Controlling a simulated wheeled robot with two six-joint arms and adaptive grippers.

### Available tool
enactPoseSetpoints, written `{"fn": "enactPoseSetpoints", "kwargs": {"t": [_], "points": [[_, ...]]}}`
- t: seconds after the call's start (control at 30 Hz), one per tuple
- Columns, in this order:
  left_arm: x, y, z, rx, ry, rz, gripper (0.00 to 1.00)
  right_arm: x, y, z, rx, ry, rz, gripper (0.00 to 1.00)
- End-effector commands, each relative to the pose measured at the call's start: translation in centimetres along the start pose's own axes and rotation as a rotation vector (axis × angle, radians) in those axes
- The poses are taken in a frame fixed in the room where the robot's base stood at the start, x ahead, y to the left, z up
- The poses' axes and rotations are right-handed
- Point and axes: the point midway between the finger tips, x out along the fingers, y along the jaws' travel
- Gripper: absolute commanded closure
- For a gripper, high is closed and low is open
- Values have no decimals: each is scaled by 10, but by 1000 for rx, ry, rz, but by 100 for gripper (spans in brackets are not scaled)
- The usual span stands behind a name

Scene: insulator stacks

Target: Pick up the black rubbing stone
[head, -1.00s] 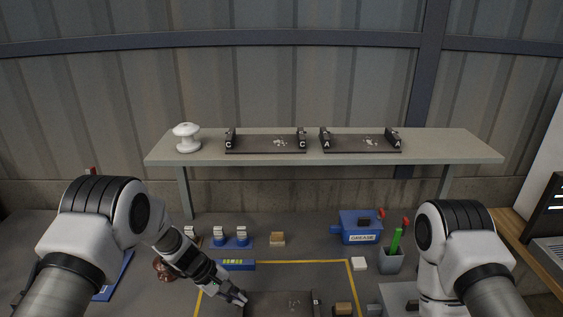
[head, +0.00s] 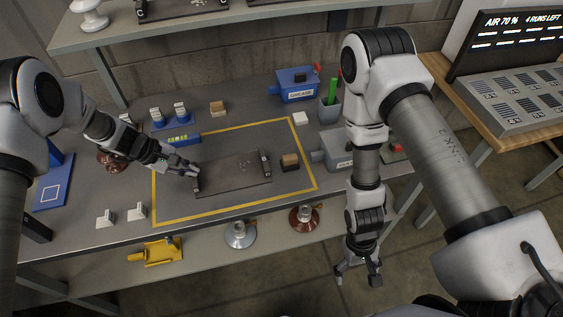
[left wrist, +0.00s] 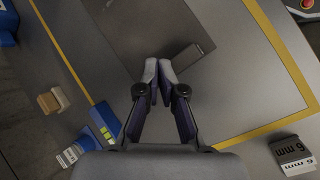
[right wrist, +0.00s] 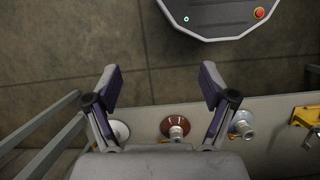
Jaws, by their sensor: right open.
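I cannot single out the black rubbing stone with certainty. A small block with a tan top and dark side (head: 290,161) stands at the right of the dark tray (head: 232,178), inside the yellow outline. A dark bar (head: 36,228) lies at the bench's left edge. My left gripper (head: 194,171) is over the tray's left end, its fingers together with nothing visible between them. In the left wrist view its fingertips (left wrist: 158,68) are next to a dark rectangular piece (left wrist: 188,58) on the tray. My right gripper (head: 358,270) is open and empty, hanging low beyond the bench's front edge.
Insulators (head: 240,234) and a yellow tool (head: 155,251) are on the lower shelf. A console (head: 520,100) is at right.

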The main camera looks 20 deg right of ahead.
Motion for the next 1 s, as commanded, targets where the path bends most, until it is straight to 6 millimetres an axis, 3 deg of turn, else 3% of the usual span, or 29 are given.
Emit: {"fn": "enactPoseSetpoints", "kwargs": {"t": [0.03, 0.13, 0.2, 0.3, 0.4, 0.5, 0.63, 0.8, 1.0], "points": [[2, -2, 0, -2, -2, -4, 100, -10, -6, -29, 3, -9, 3, 17], [2, -2, 0, -1, -2, -4, 100, -51, -25, -90, 6, -23, -2, 17], [2, -2, 0, -1, -2, -3, 100, -103, -46, -141, -4, 12, -12, 17], [2, -2, 0, -1, -1, -3, 100, -179, -73, -194, -29, 103, -25, 17], [2, -2, 0, -1, 0, -3, 100, -240, -93, -229, -55, 230, -27, 17], [2, -2, 0, -1, 0, -3, 100, -280, -102, -241, -75, 316, -16, 17], [2, -2, 0, -1, 0, -3, 100, -286, -103, -245, -78, 340, -13, 17], [2, -2, 0, -1, -1, -3, 100, -252, -104, -256, -78, 338, -13, 17], [2, -2, 0, -1, 0, -3, 100, -227, -104, -266, -77, 339, -13, 17]]}}
